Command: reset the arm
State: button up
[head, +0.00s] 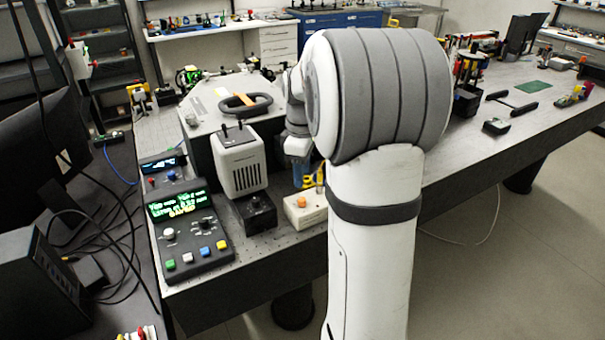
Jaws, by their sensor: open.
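My white and grey arm (375,190) rises in the middle of the head view and covers much of the bench behind it. Its far links (296,110) bend down behind the big grey joint, over the bench beside the white vented box. I cannot make out my gripper's fingers; they are hidden behind the arm or lost among small blue and yellow parts (313,181) there. The task names no other object.
A control box with a lit green display (180,208), a white vented box (240,163), a black box (258,213) and an orange-button box (305,209) stand close left of my arm. A black-handled tool (512,105) lies right. The bench's right part has bare room.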

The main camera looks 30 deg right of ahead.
dwell(0.3)
jog(key=s+a+m+t, duration=0.1)
jog(key=s+a+m, duration=0.3)
jog(key=s+a, duration=0.3)
jog(key=s+a+m+t, duration=0.1)
jog(key=s+a+m, duration=0.4)
jog(key=s, duration=0.8)
jog(key=shift+s+a+f+m+t, duration=0.15)
jog(key=shift+a+m+t, duration=0.2)
jog(key=shift+a, duration=0.7)
